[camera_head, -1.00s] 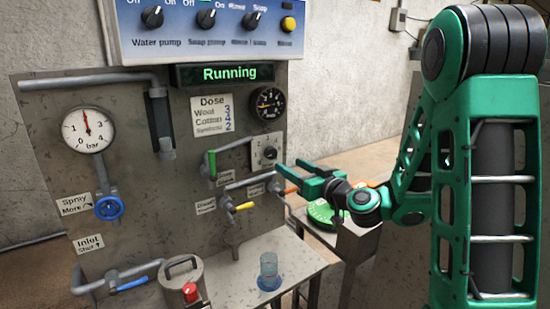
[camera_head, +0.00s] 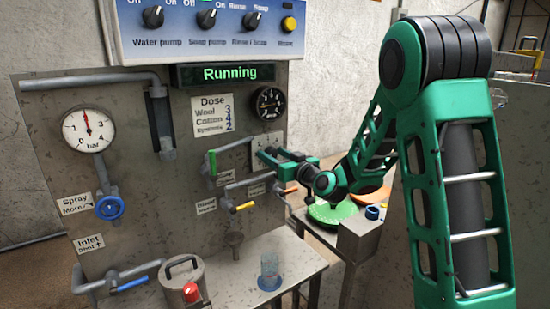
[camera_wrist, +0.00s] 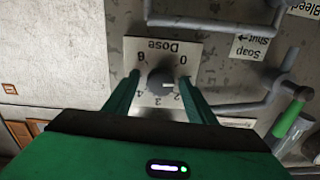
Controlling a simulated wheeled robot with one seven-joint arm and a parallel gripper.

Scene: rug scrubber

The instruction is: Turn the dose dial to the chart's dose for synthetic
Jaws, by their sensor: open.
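The dose dial (camera_wrist: 160,80) is a grey round knob on a pale plate marked "Dose", shown upside down in the wrist view. A light mark on the knob points to picture right; I cannot tell which number it meets. In the head view the dial plate (camera_head: 267,141) is partly covered by my gripper (camera_head: 268,154). My gripper's two green fingers (camera_wrist: 160,77) stand apart, one on each side of the knob; contact is not clear. The dose chart (camera_head: 212,115) lists wool, cotton and synthetic; its small digits appear to read 3, 4 and 2.
A round black gauge (camera_head: 269,103) sits above the dial. A green-handled valve (camera_head: 212,163) and a yellow-handled valve (camera_head: 244,206) are close to picture left and below. The display (camera_head: 228,74) reads "Running". A table (camera_head: 300,255) with a blue-based cup (camera_head: 269,270) stands below.

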